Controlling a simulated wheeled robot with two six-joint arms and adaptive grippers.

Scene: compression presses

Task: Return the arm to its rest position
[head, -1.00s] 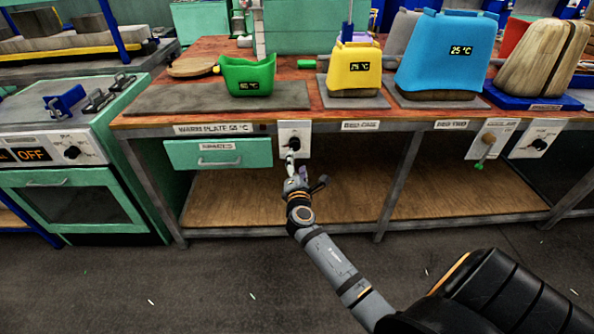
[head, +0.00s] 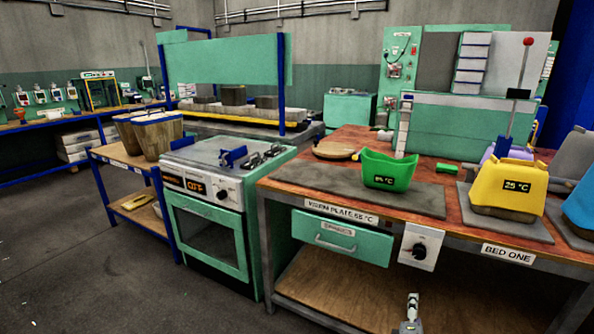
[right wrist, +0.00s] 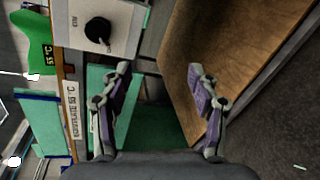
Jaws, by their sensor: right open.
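My right gripper (head: 412,303) shows at the bottom edge of the head view, in front of the bench's lower shelf and below the white control plate with a black knob (head: 419,250). In the right wrist view my right gripper (right wrist: 160,71) is open, with nothing between its two purple-padded fingers. There the black knob (right wrist: 98,31) lies beyond the left finger, apart from it. The rest of my right arm is out of the head view. My left gripper is not in view.
A green tub (head: 388,171) stands on the grey warm plate (head: 310,183). A yellow press (head: 508,189) is to its right. Below is a green drawer (head: 342,238), shut. Floor (head: 90,260) at left is clear.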

